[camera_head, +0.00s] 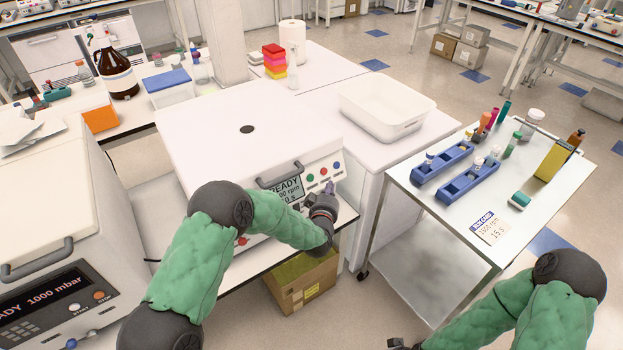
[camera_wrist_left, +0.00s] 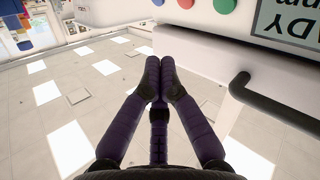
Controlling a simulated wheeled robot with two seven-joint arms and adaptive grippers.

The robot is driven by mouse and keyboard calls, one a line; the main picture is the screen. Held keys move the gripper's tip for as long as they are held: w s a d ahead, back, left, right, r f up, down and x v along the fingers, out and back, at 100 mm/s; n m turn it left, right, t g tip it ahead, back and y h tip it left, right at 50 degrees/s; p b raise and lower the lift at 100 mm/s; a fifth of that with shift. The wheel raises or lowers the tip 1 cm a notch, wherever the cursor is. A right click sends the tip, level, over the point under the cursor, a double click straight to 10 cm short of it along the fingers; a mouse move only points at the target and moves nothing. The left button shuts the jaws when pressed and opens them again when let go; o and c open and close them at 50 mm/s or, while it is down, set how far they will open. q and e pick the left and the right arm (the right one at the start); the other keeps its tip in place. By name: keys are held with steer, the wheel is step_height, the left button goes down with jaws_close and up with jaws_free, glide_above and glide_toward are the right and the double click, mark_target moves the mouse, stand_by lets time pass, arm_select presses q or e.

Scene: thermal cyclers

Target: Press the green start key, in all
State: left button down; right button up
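The white machine (camera_head: 240,125) has a front panel with a display (camera_head: 288,190) reading READY. Beside the display are a green key (camera_head: 311,177), a red key (camera_head: 324,171) and a blue key (camera_head: 336,164). In the left wrist view the green key (camera_wrist_left: 224,4) is at the top edge, cut off. My left gripper (camera_head: 329,187) is in front of and just below the keys; its purple fingers (camera_wrist_left: 159,62) are together with nothing between them, apart from the keys. My right gripper (camera_head: 402,344) is barely in view at the bottom edge; its fingers cannot be made out.
A dark handle (camera_head: 280,175) juts from the panel, left of the keys; it also shows in the left wrist view (camera_wrist_left: 280,112). A second machine (camera_head: 60,250) stands at left. A cart (camera_head: 425,203) with tube racks and a run card (camera_head: 491,228) stands at right. A cardboard box (camera_head: 303,285) sits below.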

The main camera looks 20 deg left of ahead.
mark_target(311, 178)
arm_select(q)
steer(key=shift+w+a+f+b, duration=0.6)
steer(key=shift+w+a+b, duration=0.15)
steer(key=shift+a, duration=0.25)
steer(key=shift+w+a+f+b, duration=0.65)
steer(key=shift+w+a, duration=0.15)
steer(key=shift+a, duration=0.2)
steer(key=shift+w+a+f+b, duration=0.6)
steer(key=shift+w+a+b, duration=0.15)
steer(key=shift+a, duration=0.25)
steer(key=shift+w+a+f+b, duration=0.15)
steer(key=shift+w+a+b, duration=0.2)
steer(key=shift+b, duration=0.1)
steer(key=shift+w+a+f+b, duration=0.1)
steer(key=shift+a+f+b, duration=0.1)
steer(key=shift+b, duration=0.15)
steer(key=shift+d+r, duration=0.1)
steer(key=shift+r, duration=0.05)
steer(key=shift+s+d+r, duration=0.25)
steer(key=shift+s+d, duration=0.2)
stand_by(0.4)
